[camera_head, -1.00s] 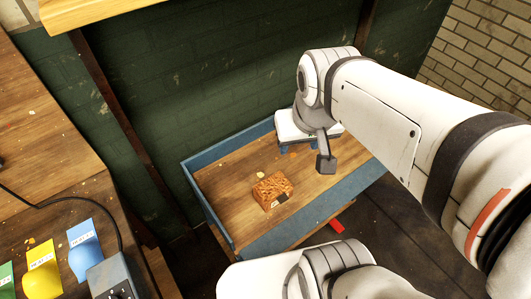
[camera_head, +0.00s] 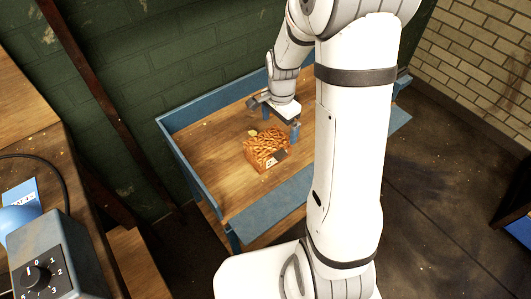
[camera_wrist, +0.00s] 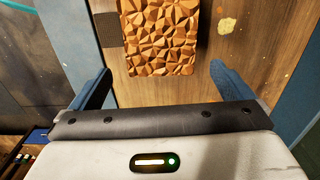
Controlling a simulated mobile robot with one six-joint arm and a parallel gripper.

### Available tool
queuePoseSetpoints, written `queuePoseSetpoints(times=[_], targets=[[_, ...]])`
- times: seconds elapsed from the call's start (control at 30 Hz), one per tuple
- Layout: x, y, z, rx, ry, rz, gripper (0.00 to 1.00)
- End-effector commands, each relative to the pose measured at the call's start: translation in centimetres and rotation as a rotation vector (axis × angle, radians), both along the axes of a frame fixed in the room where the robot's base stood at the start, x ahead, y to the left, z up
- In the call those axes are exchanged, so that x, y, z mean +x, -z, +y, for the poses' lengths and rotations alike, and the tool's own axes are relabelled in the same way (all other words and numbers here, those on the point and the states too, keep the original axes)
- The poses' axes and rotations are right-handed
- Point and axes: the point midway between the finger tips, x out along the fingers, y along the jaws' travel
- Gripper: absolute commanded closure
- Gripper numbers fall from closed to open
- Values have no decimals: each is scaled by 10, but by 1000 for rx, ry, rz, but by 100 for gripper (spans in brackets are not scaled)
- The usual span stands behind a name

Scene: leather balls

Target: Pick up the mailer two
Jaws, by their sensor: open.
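The mailer (camera_head: 266,146) is an orange-brown block with a crumpled, faceted top and a small dark-and-white label on its front. It lies on the wooden top of a blue-edged cart. My gripper (camera_head: 275,121) is open and empty, above the cart just behind the mailer. In the wrist view the mailer (camera_wrist: 160,32) shows at the top, centred between the blue fingers of my gripper (camera_wrist: 160,69). Its upper part is cut off by the frame. The fingers do not appear to touch it.
The blue cart rim (camera_head: 200,113) borders the wooden top. A dark green brick wall (camera_head: 180,60) stands behind it. A workbench with a grey dial box (camera_head: 42,265) is at the left. The wood left of the mailer is mostly clear.

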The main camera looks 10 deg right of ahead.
Motion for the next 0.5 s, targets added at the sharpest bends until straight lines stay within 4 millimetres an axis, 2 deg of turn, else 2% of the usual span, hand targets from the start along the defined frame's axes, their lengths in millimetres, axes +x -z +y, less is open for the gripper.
queuePoseSetpoints(times=[0.03,0.5], targets=[[2,13,-1,1,19,6,0],[1,68,-1,1,47,15,0]])
